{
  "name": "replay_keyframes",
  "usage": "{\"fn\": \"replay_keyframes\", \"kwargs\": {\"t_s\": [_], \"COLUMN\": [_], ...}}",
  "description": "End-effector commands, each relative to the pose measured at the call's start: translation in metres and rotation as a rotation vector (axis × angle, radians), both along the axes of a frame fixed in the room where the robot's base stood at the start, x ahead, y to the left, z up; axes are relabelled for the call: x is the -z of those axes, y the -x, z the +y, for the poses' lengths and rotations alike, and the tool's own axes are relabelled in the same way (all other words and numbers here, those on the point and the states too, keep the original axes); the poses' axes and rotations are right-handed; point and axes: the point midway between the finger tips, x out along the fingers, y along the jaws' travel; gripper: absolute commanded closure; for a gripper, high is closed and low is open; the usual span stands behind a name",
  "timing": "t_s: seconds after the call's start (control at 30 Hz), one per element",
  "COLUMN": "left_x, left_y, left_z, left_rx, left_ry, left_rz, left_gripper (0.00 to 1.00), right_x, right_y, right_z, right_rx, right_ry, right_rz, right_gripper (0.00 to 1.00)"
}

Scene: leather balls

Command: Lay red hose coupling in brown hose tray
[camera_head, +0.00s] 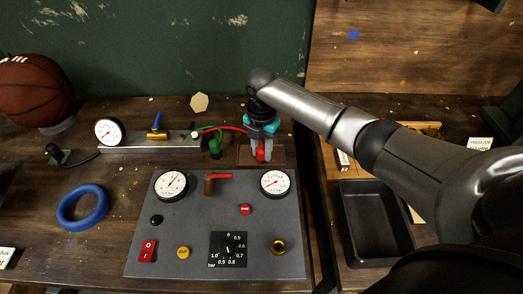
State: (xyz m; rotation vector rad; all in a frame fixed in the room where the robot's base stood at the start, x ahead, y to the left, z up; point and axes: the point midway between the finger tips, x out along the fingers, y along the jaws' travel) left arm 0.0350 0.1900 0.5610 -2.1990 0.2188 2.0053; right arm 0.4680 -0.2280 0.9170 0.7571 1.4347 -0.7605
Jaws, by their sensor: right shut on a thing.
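My right gripper (261,149) points down over the brown hose tray (276,158) at the back middle of the bench. It is shut on the red hose coupling (261,155), which shows between its fingers at the tray. Whether the coupling touches the tray floor I cannot tell. A red hose (226,128) runs left from near the gripper towards the metal rail. My left gripper is not in view.
A grey gauge panel (200,264) stands in front of the tray. A green valve piece (215,149), a rail with a gauge (109,131), a blue ring (83,208) and a basketball (35,90) are to the left. A black tray (376,262) lies to the right.

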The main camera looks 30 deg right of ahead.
Motion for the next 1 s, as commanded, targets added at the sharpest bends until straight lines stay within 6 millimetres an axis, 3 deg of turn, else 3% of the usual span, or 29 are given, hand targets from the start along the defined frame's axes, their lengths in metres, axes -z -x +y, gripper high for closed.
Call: {"fn": "replay_keyframes", "kwargs": {"t_s": [0.3,0.33,0.6,0.87,1.0], "left_x": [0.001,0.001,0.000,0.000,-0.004], "left_y": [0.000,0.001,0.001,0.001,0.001], "left_z": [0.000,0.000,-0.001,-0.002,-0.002], "left_rx": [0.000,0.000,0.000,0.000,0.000], "left_ry": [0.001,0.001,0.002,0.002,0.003], "left_rz": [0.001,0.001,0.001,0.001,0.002], "left_gripper": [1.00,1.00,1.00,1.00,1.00], "right_x": [0.002,0.003,0.002,0.000,-0.014], "right_y": [-0.001,0.000,0.000,-0.001,-0.002], "right_z": [0.000,0.000,0.000,0.000,0.000], "right_rx": [0.000,0.000,0.000,0.000,0.000], "right_ry": [0.000,0.000,-0.001,0.000,-0.002], "right_rz": [-0.002,-0.002,-0.002,-0.002,-0.006], "right_gripper": [1.00,0.65,0.36,0.36,0.36]}}
